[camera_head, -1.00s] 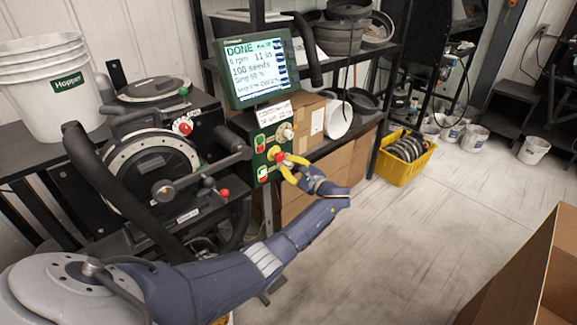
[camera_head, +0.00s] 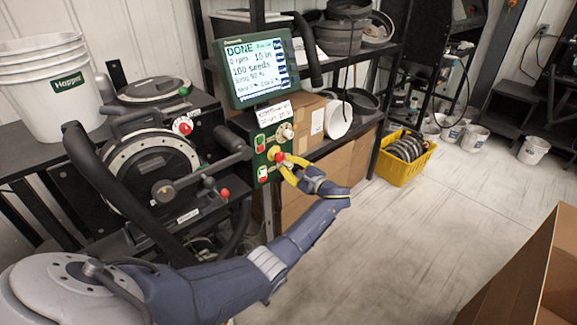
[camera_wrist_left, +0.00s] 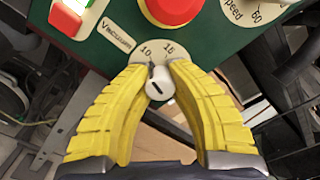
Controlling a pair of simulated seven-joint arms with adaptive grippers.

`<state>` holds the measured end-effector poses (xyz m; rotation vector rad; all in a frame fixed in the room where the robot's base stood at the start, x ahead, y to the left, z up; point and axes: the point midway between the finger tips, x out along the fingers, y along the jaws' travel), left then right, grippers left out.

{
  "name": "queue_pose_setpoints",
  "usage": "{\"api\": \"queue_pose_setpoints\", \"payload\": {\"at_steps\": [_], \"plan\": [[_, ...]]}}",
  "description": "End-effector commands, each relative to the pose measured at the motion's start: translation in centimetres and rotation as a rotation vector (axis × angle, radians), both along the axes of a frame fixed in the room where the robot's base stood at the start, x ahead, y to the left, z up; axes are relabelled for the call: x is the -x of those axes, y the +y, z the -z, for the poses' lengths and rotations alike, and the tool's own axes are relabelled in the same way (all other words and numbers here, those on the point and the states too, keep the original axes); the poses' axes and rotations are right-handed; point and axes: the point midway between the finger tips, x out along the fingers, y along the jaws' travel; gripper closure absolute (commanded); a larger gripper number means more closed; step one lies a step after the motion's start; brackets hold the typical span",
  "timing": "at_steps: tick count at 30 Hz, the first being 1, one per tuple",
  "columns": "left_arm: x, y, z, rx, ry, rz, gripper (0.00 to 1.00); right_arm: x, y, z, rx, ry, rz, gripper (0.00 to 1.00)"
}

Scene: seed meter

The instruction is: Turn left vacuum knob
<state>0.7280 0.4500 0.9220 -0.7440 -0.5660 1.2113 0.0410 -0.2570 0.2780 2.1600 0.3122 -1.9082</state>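The green control panel (camera_head: 266,145) hangs under the screen (camera_head: 254,69), which reads DONE, 0 rpm, 10 in and 100 seeds. In the left wrist view, the small pale vacuum knob (camera_wrist_left: 160,83) sits at the panel's lower edge on a round dial plate marked 10 and 15, beside the word Vacuum. My left gripper (camera_head: 284,164) is at the panel; its yellow fingertips (camera_wrist_left: 161,68) close in on both sides of the knob and appear to touch it. In the head view the fingers hide the knob. My right gripper is not in view.
A red stop button (camera_wrist_left: 172,8) sits just above the vacuum knob, with a speed dial (camera_wrist_left: 243,9) to its right. The seed meter (camera_head: 152,168) stands left of the panel. Cardboard boxes (camera_head: 318,180) are behind my gripper. A yellow crate (camera_head: 402,168) stands on open floor.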

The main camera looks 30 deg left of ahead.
Motion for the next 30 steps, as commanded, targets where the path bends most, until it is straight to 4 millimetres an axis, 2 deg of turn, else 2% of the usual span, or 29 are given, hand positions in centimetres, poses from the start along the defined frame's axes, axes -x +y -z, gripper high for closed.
{"api": "queue_pose_setpoints", "payload": {"at_steps": [1, 8, 16, 20, 30], "plan": [[0.0, -0.1, 0.4, 0.006, 0.004, 0.003, 0.76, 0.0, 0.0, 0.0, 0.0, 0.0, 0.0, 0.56], [0.0, -0.1, 0.2, 0.002, 0.002, 0.002, 0.49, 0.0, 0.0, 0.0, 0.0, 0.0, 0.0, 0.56], [0.0, -0.1, 0.1, 0.0, 0.001, 0.001, 0.49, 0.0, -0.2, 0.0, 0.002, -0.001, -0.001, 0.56], [0.2, -1.0, 0.1, 0.002, 0.001, 0.002, 0.49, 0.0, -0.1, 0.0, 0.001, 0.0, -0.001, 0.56], [1.7, -6.4, 0.1, 0.004, 0.001, 0.003, 0.49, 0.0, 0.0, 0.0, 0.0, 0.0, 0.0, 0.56]]}}
